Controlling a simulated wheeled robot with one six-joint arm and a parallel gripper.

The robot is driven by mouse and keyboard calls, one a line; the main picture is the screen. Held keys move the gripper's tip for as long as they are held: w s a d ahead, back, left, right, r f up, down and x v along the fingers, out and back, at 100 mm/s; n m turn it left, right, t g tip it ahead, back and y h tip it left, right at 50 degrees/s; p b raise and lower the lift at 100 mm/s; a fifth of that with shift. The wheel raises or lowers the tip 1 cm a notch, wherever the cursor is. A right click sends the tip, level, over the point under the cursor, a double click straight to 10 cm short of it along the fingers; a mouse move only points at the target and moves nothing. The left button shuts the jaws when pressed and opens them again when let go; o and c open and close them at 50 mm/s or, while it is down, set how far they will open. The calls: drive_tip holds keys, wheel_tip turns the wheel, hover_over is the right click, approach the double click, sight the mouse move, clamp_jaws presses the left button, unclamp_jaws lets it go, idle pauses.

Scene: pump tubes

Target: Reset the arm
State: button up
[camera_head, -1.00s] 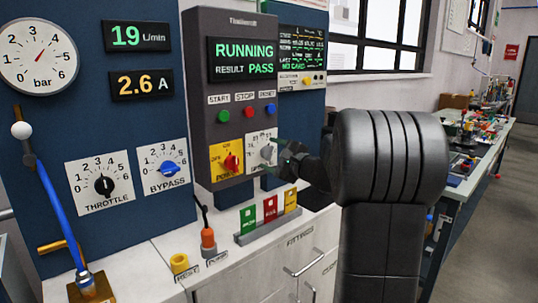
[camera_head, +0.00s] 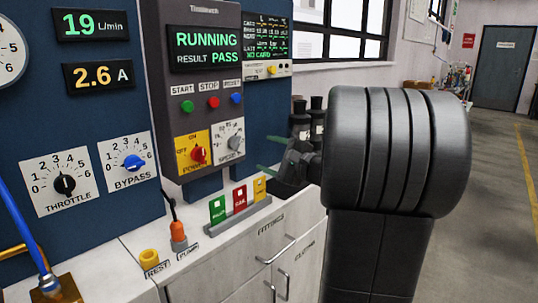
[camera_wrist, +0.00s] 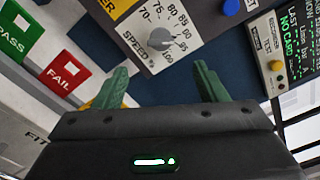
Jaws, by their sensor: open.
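My gripper (camera_head: 262,155) is open and empty in front of the control box, to the right of and a little below the grey speed knob (camera_head: 234,143). Its two green fingers show apart in the wrist view (camera_wrist: 161,80), with the speed knob (camera_wrist: 163,38) ahead of them and clear of both. The knob points toward the high end of its scale. My large dark arm link fills the right middle of the head view and hides what is behind it. The display (camera_head: 205,48) reads RUNNING, RESULT PASS.
Open floor (camera_head: 490,210) lies to the right.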

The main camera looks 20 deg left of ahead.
sight(239, 144)
drive_tip(key=x, duration=1.4)
drive_tip(key=shift+r, duration=0.1)
drive_tip(key=shift+d, duration=0.1)
drive_tip(key=shift+d, duration=0.1)
